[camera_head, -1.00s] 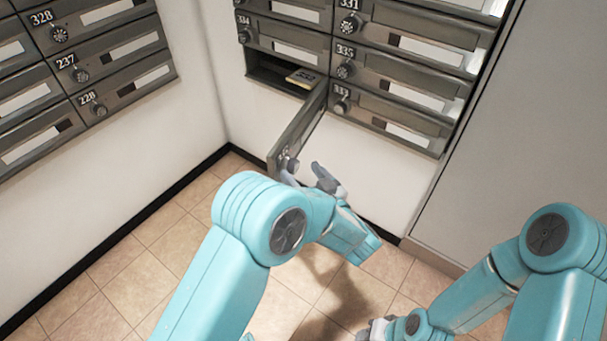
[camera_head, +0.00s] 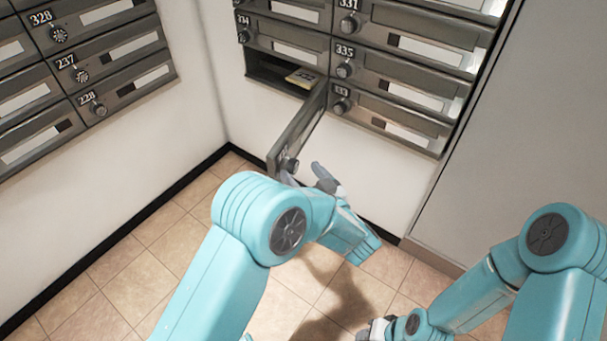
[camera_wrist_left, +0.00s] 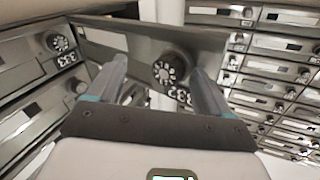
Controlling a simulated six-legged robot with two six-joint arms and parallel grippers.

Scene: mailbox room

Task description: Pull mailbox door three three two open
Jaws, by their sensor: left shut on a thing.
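The mailbox door (camera_head: 298,132) stands swung far out from its compartment (camera_head: 270,72) in the bottom row, left of box 333. Its number is partly hidden in the left wrist view, where "33" shows beside the right finger. The round dial knob (camera_wrist_left: 171,72) on the door sits between my left gripper's (camera_wrist_left: 160,85) two fingers. In the head view my left gripper (camera_head: 306,176) is at the free end of the door, shut on the knob (camera_head: 290,165). My right gripper (camera_head: 378,329) is low at the bottom edge, partly cut off, away from the boxes.
A yellow item (camera_head: 302,77) lies inside the open compartment. Closed mailboxes fill the wall above and right (camera_head: 400,70) and the left wall (camera_head: 100,60). A grey panel (camera_head: 530,130) stands at right. Tiled floor (camera_head: 140,270) below is clear.

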